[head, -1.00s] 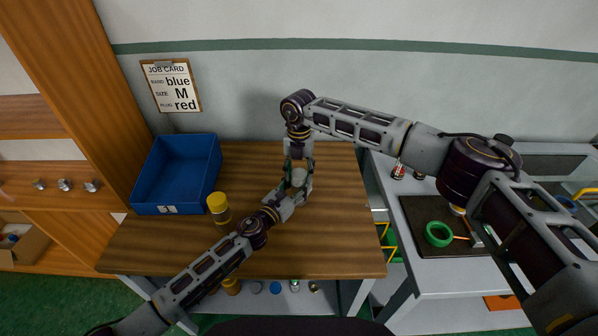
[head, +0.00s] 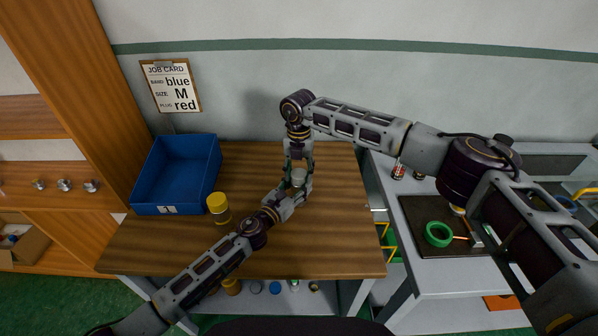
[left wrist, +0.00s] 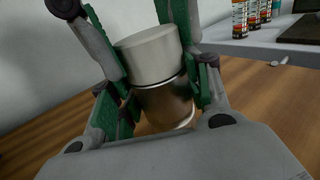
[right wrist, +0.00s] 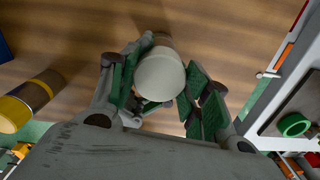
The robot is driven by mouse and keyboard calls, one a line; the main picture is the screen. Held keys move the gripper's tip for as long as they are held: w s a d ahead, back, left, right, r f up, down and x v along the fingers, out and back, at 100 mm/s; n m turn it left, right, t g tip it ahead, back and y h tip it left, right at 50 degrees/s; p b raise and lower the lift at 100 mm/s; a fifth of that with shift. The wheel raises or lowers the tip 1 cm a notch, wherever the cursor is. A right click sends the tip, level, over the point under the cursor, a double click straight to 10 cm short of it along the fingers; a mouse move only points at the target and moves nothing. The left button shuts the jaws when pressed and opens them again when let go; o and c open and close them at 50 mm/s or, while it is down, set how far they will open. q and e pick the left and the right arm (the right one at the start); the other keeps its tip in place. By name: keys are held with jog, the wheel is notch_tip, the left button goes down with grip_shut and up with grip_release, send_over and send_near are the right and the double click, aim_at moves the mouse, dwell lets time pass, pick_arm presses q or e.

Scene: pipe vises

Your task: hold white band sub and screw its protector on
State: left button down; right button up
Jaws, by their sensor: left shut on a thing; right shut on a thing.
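The metal sub (left wrist: 165,103) stands upright in my left gripper (head: 292,193), whose green-padded fingers are shut around it in the left wrist view. A pale band shows at its lower edge. The white protector (left wrist: 150,53) sits on top of the sub, with a thin dark line between them; I cannot tell how far it is threaded. My right gripper (right wrist: 160,82) comes from above, its green-padded fingers shut on the protector, which also shows in the head view (head: 299,176). The sub's lower part is partly hidden by my left gripper.
A blue bin (head: 178,172) stands at the table's left. A yellow-capped, dark-bodied piece (head: 219,208) stands in front of it. The wooden table (head: 335,235) is clear to the right. A side bench holds a dark mat with a green ring (head: 438,234). A job card (head: 171,87) hangs on the wall.

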jog(key=o, duration=1.1)
jog(key=shift+r, duration=0.1)
jog(key=shift+r, duration=2.15)
